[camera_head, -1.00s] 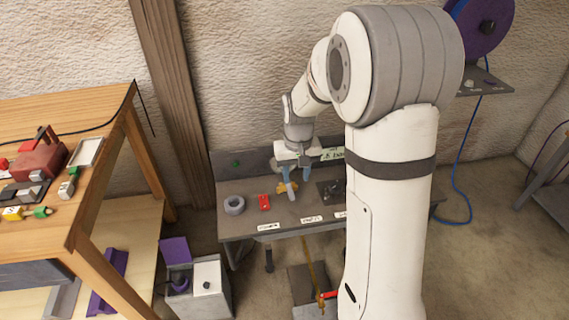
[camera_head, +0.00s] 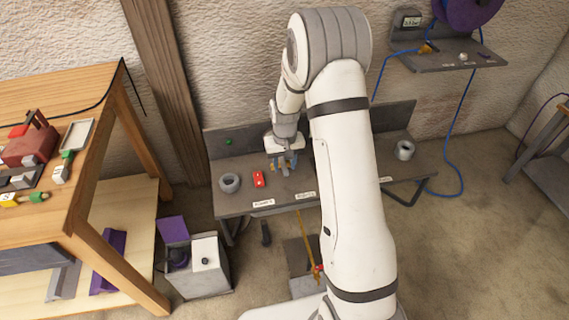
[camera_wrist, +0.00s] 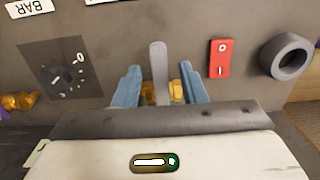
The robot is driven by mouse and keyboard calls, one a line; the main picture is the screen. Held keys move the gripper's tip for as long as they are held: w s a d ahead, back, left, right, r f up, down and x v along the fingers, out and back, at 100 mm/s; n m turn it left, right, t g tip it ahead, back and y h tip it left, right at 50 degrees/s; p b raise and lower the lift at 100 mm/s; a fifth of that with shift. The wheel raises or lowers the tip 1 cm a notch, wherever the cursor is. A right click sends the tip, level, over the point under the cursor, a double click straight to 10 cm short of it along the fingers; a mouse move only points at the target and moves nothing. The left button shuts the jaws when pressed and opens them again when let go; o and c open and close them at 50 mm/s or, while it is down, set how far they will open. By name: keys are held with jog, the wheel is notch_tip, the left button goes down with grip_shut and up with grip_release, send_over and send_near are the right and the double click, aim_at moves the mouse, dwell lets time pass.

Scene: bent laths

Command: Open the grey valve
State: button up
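The grey valve shows in the wrist view as a flat grey lever (camera_wrist: 159,70) on a brass body (camera_wrist: 176,92). My gripper (camera_wrist: 160,88) has its two blue fingers apart, one on each side of the lever, with a visible gap on both sides. It does not clamp the lever. In the head view my gripper (camera_head: 283,164) is low over the grey bench, and hides most of the valve. The valve's lower part is hidden behind the gripper body in the wrist view.
On the bench (camera_head: 232,203), a red switch block (camera_head: 259,179) and a grey ring (camera_head: 230,183) stand left of my gripper. A dial plate (camera_wrist: 62,68) and another brass piece (camera_wrist: 18,102) lie on the other side. A wooden table (camera_head: 95,80) stands at left.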

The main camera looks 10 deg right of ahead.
grip_shut()
dwell(0.4)
